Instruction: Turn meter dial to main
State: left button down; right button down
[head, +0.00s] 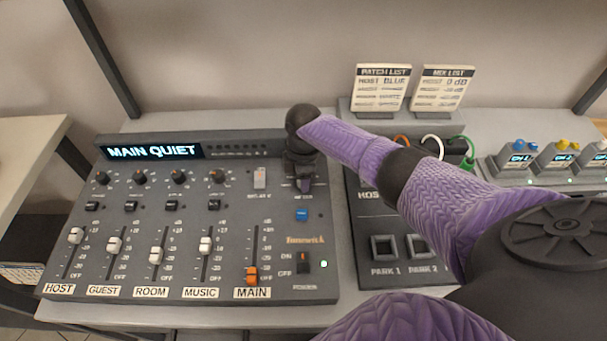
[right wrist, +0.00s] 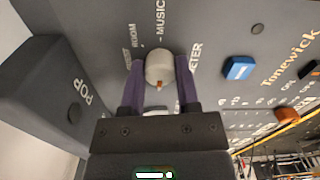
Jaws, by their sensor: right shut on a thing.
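The meter dial (right wrist: 160,66) is a pale grey round knob with a small orange mark, at the middle of the right wrist view. My right gripper (right wrist: 160,84) is shut on it, with a purple finger at each side. The labels ROOM and MUSIC show beyond the dial, and METER is partly hidden by a finger. The orange mark faces my gripper's body; its label there is hidden. In the head view my right gripper (head: 304,183) covers the dial at the mixer's (head: 134,278) upper right. My left gripper is not in view.
The mixer display (head: 153,152) reads MAIN QUIET. The orange MAIN fader (head: 252,276) sits low; several white faders stand higher. A blue button (head: 301,215) is just below the dial. A dark patch panel (head: 359,228) and two cards (head: 381,88) are to the right.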

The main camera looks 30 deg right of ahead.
jog(key=shift+w+n, duration=0.1)
jog(key=shift+n, duration=0.2)
dwell(0.4)
jog(key=shift+c, duration=1.6)
grip_release()
notch_tip(320, 180, up, 10)
jog(key=p, duration=0.4)
jog(key=shift+f, duration=0.2)
jog(key=shift+r, duration=0.2)
